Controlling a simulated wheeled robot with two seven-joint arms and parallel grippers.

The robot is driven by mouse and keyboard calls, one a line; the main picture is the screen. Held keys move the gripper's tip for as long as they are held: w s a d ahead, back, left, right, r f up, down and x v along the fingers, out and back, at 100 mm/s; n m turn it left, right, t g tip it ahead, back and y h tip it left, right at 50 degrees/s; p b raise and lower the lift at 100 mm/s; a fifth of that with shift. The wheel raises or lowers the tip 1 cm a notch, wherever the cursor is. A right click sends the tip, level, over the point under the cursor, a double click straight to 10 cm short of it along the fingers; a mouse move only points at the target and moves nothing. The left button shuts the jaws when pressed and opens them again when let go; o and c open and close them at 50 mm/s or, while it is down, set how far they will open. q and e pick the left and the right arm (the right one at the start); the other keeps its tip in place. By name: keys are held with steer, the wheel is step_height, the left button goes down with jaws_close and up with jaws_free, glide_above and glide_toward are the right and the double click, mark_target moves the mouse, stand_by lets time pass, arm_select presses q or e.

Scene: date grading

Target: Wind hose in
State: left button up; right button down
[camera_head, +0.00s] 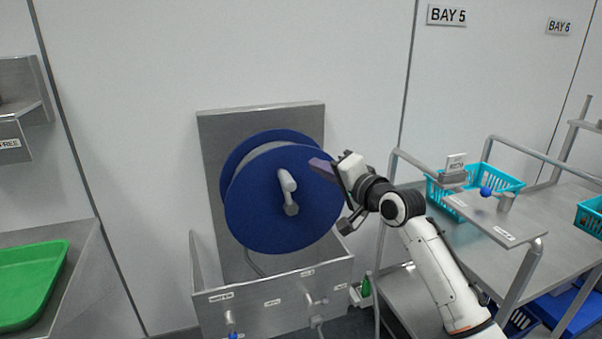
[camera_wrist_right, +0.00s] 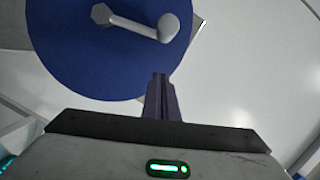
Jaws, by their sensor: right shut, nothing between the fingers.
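A blue hose reel (camera_head: 265,215) is mounted on a grey metal backplate (camera_head: 212,150) on the wall. A grey crank with a knob handle (camera_head: 287,182) sits on its front face. The crank also shows at the top of the right wrist view (camera_wrist_right: 140,27), on the blue disc (camera_wrist_right: 90,65). My right gripper (camera_head: 322,168) is at the reel's right side, apart from the crank handle. Its fingers (camera_wrist_right: 161,80) are shut with nothing between them. My left gripper is not in view.
A grey metal panel (camera_head: 240,306) with labelled valves stands below the reel. At right, a steel cart (camera_head: 540,225) has a rail and teal baskets (camera_head: 508,182). At left, a green tray (camera_head: 30,285) rests on a steel counter (camera_head: 85,255). The wall above the reel is clear.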

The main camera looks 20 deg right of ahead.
steer(key=shift+w+a+f+p, duration=0.15)
steer(key=shift+w+a+f, duration=0.15)
steer(key=shift+a, duration=0.4)
steer(key=shift+w+a+f+p, duration=0.15)
steer(key=shift+w+a+f, duration=0.15)
steer(key=shift+a, duration=0.35)
steer(key=shift+w+a+f+p, duration=0.15)
steer(key=shift+w+a+f, duration=0.15)
steer(key=shift+a, duration=0.4)
